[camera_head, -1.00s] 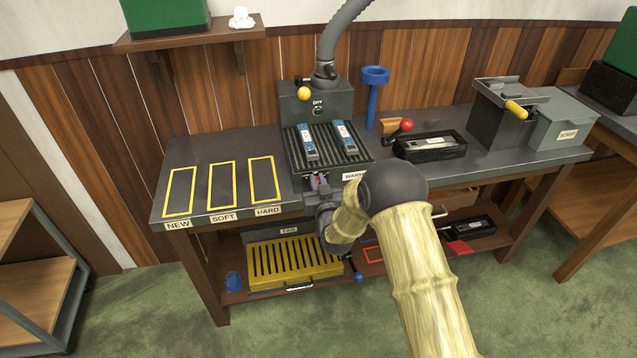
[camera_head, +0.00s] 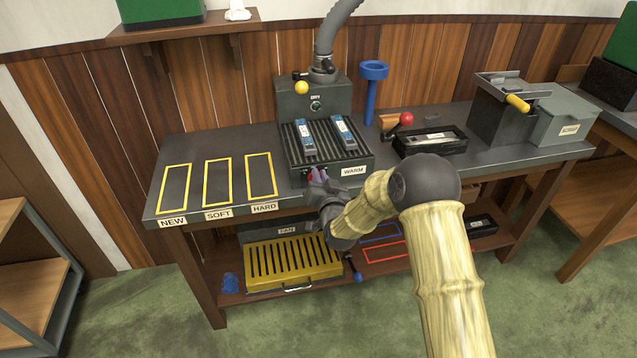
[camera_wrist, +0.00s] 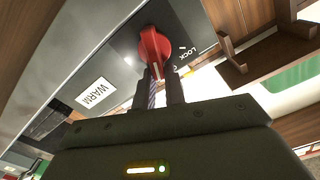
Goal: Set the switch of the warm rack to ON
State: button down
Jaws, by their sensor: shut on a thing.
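The warm rack (camera_head: 363,158) is a dark ribbed box on the bench with a WARM label, which also shows in the wrist view (camera_wrist: 96,93). Two blue-and-grey strips lie on its ribs. Its switch is a red knob (camera_wrist: 154,45) with a pale pointer line on the dark front panel. The word LOCK is beside it; another marking is partly hidden by a finger. My gripper (camera_head: 318,178) is at the rack's front face. In the wrist view its fingers (camera_wrist: 163,80) are shut on the red knob. The pointer's exact setting is unclear.
Yellow-outlined NEW, SOFT and HARD areas (camera_head: 217,184) are on the bench left of the rack. A blue funnel stand (camera_head: 371,95) and a black tray (camera_head: 430,140) are to its right. A yellow-grilled FAN unit (camera_head: 291,262) sits on the shelf below.

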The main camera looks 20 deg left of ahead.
jog(key=shift+w+d+f+m+b, duration=0.15)
jog(key=shift+f+m+b, duration=0.15)
jog(key=shift+m+b, duration=0.6)
jog(key=shift+s+d+f+m+b, duration=0.15)
jog(key=shift+f+m+b, duration=0.25)
jog(key=shift+m, duration=0.75)
jog(key=shift+w+d+f+m+b, duration=0.1)
jog(key=shift+d+f+m+b, duration=0.1)
jog(key=shift+m+b, duration=0.75)
jog(key=shift+a, duration=0.1)
jog(key=c, duration=1.5)
grip_release()
jog(key=shift+o, duration=0.2)
jog(key=shift+r, duration=0.2)
jog(key=v, duration=1.7)
